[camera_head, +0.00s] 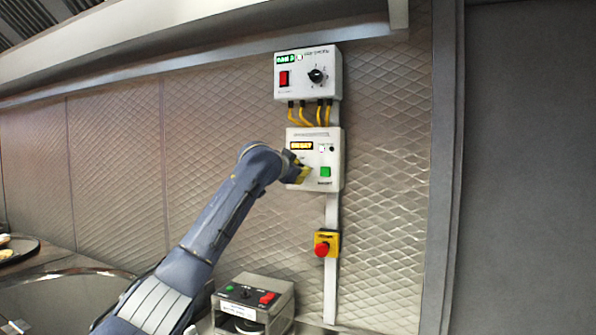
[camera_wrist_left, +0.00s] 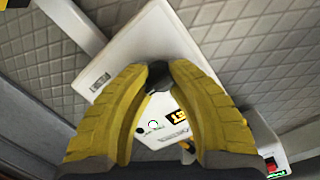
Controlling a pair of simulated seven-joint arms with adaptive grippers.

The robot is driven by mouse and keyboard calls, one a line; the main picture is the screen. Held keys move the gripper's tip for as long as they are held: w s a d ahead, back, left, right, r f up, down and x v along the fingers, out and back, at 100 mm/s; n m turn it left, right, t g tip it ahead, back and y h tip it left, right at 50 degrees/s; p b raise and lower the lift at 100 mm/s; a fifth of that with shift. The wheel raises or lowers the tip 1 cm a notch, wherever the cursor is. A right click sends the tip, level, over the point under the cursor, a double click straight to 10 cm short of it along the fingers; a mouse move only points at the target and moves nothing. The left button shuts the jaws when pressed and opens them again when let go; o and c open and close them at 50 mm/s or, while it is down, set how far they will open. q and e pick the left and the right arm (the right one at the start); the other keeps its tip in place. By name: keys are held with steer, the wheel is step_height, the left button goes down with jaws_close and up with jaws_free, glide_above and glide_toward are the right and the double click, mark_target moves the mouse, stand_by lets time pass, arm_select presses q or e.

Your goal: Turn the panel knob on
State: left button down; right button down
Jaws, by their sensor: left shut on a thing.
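The lower white control panel (camera_head: 334,160) is mounted on the quilted metal wall, with a lit display and a green button (camera_head: 325,172). It also shows tilted in the left wrist view (camera_wrist_left: 120,65). My left gripper (camera_head: 299,172) is at the left part of this panel. In the left wrist view its yellow fingers (camera_wrist_left: 158,78) are closed on a small dark knob (camera_wrist_left: 159,70) on the panel face. The fingers hide much of the knob, so its pointer direction cannot be told. My right gripper is not in view.
Above is another white box (camera_head: 303,90) with a red switch and a black dial (camera_head: 317,75). Yellow cables (camera_head: 309,112) join the boxes. A red emergency button (camera_head: 322,249) is below. A metal switch box (camera_head: 254,300) stands on the counter.

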arm_select(q)
steer(key=shift+s+r, duration=0.15)
steer(key=shift+r, duration=0.3)
steer(key=c, duration=1.3)
jaws_free()
steer(key=shift+f, duration=0.1)
steer(key=shift+o, duration=1.3)
steer(key=shift+f, duration=0.2)
steer(key=v, duration=1.2)
steer(key=shift+f, duration=0.2)
